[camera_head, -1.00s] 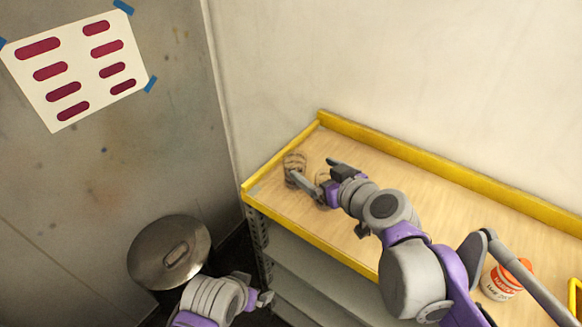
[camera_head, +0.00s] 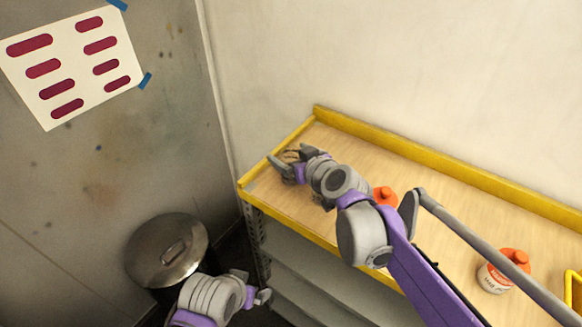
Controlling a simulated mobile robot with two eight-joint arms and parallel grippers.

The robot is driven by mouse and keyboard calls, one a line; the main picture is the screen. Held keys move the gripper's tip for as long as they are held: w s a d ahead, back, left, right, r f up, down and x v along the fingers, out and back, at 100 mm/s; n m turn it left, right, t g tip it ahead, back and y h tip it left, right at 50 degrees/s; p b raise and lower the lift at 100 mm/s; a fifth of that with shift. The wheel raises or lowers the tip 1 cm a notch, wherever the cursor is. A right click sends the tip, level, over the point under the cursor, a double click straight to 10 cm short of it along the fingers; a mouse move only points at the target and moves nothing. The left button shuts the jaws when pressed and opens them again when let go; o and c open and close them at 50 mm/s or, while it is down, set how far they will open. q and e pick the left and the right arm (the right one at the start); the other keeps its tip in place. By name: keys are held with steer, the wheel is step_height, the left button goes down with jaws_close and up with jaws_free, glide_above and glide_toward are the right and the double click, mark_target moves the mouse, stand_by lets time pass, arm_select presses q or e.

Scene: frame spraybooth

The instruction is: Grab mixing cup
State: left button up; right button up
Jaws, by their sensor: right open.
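The mixing cup (camera_head: 291,154) is a clear cup with dark markings at the far left corner of the yellow-edged bench. It is mostly hidden by my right gripper (camera_head: 288,158), and only a small part of it shows between the fingers. The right gripper's fingers are apart, one on each side of the cup's visible part. I cannot tell whether they touch it. My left gripper (camera_head: 252,286) is low in front of the bench, next to the lidded metal bin, with its fingers apart and nothing between them.
The wooden bench top (camera_head: 440,205) has a raised yellow rim. A white container with an orange cap (camera_head: 496,276) stands at the right. Another orange-capped item (camera_head: 384,196) shows partly behind my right arm. A metal bin lid (camera_head: 160,258) is at the lower left. Walls close the back and left.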

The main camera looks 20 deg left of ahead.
steer(key=c, duration=1.3)
steer(key=shift+c, duration=0.2)
steer(key=shift+r, duration=0.15)
